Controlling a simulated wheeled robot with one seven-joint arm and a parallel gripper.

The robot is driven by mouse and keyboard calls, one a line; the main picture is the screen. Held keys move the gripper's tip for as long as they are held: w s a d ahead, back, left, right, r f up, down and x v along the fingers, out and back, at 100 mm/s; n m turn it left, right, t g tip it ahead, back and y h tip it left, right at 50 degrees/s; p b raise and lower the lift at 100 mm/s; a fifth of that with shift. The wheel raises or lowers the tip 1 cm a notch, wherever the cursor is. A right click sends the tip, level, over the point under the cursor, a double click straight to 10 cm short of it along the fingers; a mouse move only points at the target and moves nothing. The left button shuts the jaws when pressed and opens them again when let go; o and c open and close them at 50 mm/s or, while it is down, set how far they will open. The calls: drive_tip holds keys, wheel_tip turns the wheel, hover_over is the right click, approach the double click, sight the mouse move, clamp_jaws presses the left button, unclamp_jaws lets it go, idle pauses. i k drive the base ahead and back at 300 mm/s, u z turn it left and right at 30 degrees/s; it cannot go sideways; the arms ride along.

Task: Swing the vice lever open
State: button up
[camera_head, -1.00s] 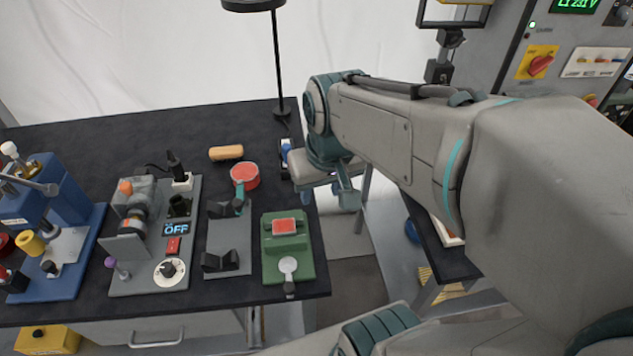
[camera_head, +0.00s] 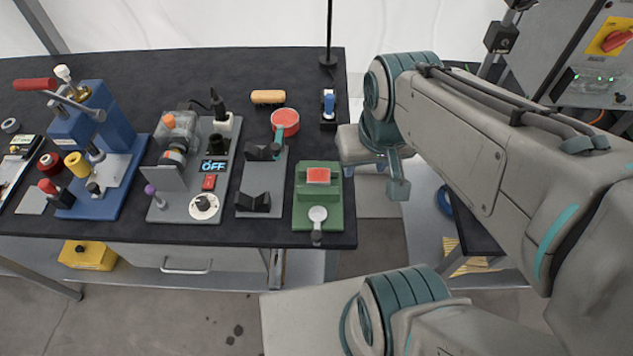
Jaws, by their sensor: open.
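A grey plate (camera_head: 262,180) with two black V-notched jaws (camera_head: 255,201) lies near the bench's front edge and looks like the vice. A teal lever (camera_head: 278,138) with a round red end (camera_head: 285,120) stands at its back. I cannot tell for sure whether this is the vice lever. My gripper (camera_head: 397,185) is partly hidden behind my wrist, past the bench's right edge. It is open and touches nothing that I can see, well to the right of the lever.
A green fixture (camera_head: 332,206) with a red pad stands between the plate and my gripper. Left are a grey panel reading OFF (camera_head: 205,220) and a blue press (camera_head: 95,130) with a red handle.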

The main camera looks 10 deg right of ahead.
sight(318, 215)
drive_tip(key=z, duration=0.25)
drive_tip(key=k, duration=0.85)
drive_tip(key=u, duration=0.45)
